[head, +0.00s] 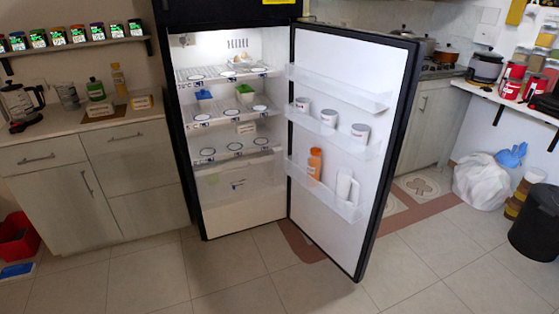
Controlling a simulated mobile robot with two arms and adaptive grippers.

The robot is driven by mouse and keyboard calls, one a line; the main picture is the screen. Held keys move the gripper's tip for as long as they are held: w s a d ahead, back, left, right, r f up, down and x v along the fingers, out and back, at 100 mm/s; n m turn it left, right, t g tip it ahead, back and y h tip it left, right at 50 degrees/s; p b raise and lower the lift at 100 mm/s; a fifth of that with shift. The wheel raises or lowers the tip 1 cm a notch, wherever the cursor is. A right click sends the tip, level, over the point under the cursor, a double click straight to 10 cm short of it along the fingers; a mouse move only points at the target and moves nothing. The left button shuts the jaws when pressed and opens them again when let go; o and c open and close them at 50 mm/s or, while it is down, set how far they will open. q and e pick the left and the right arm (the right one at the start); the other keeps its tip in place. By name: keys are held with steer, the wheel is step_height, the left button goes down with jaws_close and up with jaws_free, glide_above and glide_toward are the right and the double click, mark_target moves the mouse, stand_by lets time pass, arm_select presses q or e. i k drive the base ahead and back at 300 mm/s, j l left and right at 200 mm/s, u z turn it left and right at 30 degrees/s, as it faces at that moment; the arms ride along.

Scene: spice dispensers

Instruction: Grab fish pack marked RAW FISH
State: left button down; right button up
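The fridge (240,215) stands open in the head view, its lit interior facing me. No pack can be read as RAW FISH; the labels are too small. Small pale items (240,62) lie on the top shelf. Another pale pack (246,128) is below that. A clear drawer at the bottom holds something small and greenish. Neither of my grippers is in view.
The fridge door (345,75) swings out to the right, with white cups (328,117), an orange bottle (315,163) and a white jug (346,188). A counter (80,130) stands left. A black bin (535,225) stands right. The tiled floor in front is clear.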

mark_target(107, 107)
steer(key=i+l+u, duration=0.1)
steer(key=u, duration=0.3)
steer(key=i+l+u, duration=0.1)
steer(key=l+u, duration=0.45)
steer(key=u, duration=0.25)
steer(key=i+l+u, duration=0.1)
steer(key=l+u, duration=0.3)
steer(key=l, duration=2.35)
steer(key=k+l, duration=0.1)
steer(key=l, duration=2.25)
steer(key=k+j, duration=0.2)
steer(key=j, duration=0.45)
steer(key=k+j+z, duration=0.15)
steer(key=j, duration=0.65)
steer(key=k+j+z, duration=0.15)
steer(key=j, duration=0.3)
steer(key=i+j+z, duration=0.1)
steer(key=j, duration=0.25)
steer(key=i+j+z, duration=0.1)
steer(key=i+j, duration=0.3)
steer(key=j, duration=0.3)
steer(key=i+j+z, duration=0.15)
steer(key=j, duration=0.2)
steer(key=i+j+z, duration=0.1)
steer(key=j, duration=0.25)
steer(key=i+j+z, duration=0.1)
steer(key=j, duration=0.3)
